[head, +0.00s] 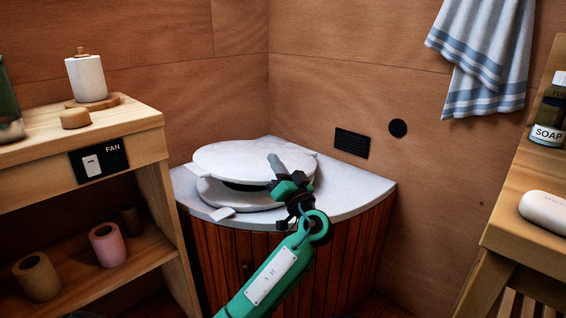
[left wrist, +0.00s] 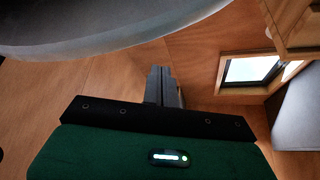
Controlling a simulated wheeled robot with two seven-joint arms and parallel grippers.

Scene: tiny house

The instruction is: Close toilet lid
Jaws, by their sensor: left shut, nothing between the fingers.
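The toilet lid (head: 245,161) is a round pale marble-like disc on the corner toilet. It lies nearly flat, tilted a little, with a dark gap between it and the pale seat (head: 240,200) below. My left gripper (head: 273,160) is at the right edge of the lid, its fingers shut and empty, pointing up and left. I cannot tell whether it touches the lid. In the left wrist view the shut fingers (left wrist: 160,72) point up, and a large grey curved surface spans the top left. My right gripper is not in view.
The toilet's pale counter (head: 350,185) tops a slatted wooden cabinet (head: 350,235). A wooden shelf (head: 150,120) with a fan switch stands at left. A wooden table (head: 515,215) with soap stands at right. A towel (head: 485,55) hangs on the back wall.

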